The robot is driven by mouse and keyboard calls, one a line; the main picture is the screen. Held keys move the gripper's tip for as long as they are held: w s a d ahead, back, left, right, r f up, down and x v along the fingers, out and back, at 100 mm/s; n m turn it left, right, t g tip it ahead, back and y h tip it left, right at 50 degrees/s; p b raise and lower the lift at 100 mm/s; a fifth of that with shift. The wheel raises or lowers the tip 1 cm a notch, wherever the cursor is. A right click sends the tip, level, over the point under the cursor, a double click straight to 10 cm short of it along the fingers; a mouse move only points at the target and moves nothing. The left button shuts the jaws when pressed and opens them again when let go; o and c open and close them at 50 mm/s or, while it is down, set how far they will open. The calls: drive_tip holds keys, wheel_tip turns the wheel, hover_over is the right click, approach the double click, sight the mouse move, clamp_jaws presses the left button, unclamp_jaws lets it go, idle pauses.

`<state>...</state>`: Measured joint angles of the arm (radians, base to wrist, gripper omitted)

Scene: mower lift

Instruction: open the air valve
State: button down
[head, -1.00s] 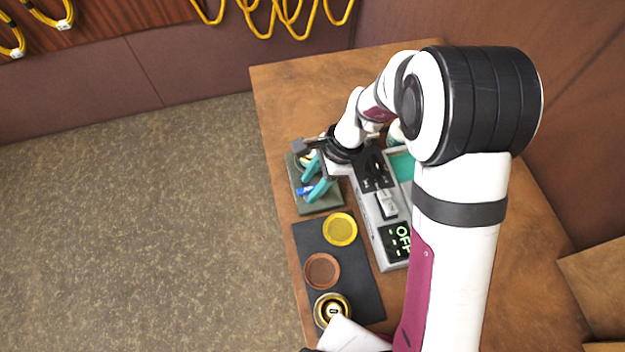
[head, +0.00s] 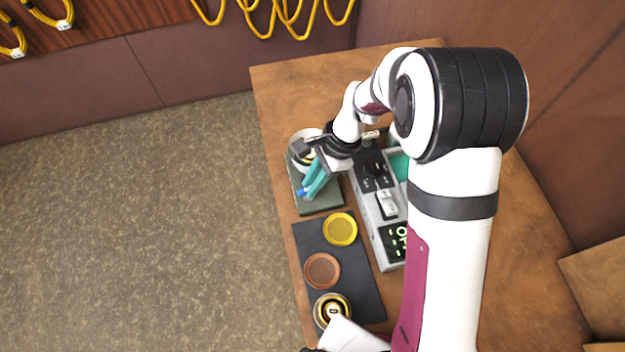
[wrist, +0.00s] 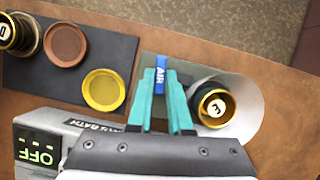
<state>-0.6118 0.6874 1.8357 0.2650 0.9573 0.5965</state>
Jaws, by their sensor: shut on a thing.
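The air valve's blue handle (wrist: 160,76), lettered "AIR", stands on a dark green base plate (head: 322,205). In the head view the handle (head: 302,193) shows as a small blue bit at the fingertips. My gripper (head: 308,190) has teal fingers reaching down from the upper right. In the wrist view my gripper (wrist: 168,82) is shut on the blue handle, which sits against the left finger's tip. The right finger's exact contact with it is hard to tell. The valve body under the handle is hidden by the fingers.
A gauge-like brass cup marked "F" (wrist: 214,107) stands right beside the fingers in the wrist view. The grey control box (head: 390,230) reads "OFF". A dark mat holds a yellow dish (head: 340,229), a brown dish (head: 322,271) and a brass cup (head: 332,310).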

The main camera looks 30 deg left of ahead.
drive_tip(key=n, duration=0.2)
drive_tip(key=n+h, duration=0.1)
drive_tip(key=n, duration=0.1)
drive_tip(key=shift+w+a+g+h, duration=0.1)
drive_tip(key=shift+a+g+h, duration=0.05)
drive_tip(key=shift+g+h, duration=0.15)
drive_tip(key=n+h, duration=0.1)
drive_tip(key=n, duration=0.3)
drive_tip(key=shift+a, duration=0.15)
drive_tip(key=n+h, duration=0.2)
drive_tip(key=n, duration=0.2)
drive_tip(key=shift+a, duration=0.2)
drive_tip(key=shift+a+n+t+h, duration=0.1)
drive_tip(key=shift+n+t+h, duration=0.45)
drive_tip(key=shift+n, duration=1.45)
drive_tip(key=c, duration=0.8)
unclamp_jaws()
drive_tip(key=shift+c, duration=0.2)
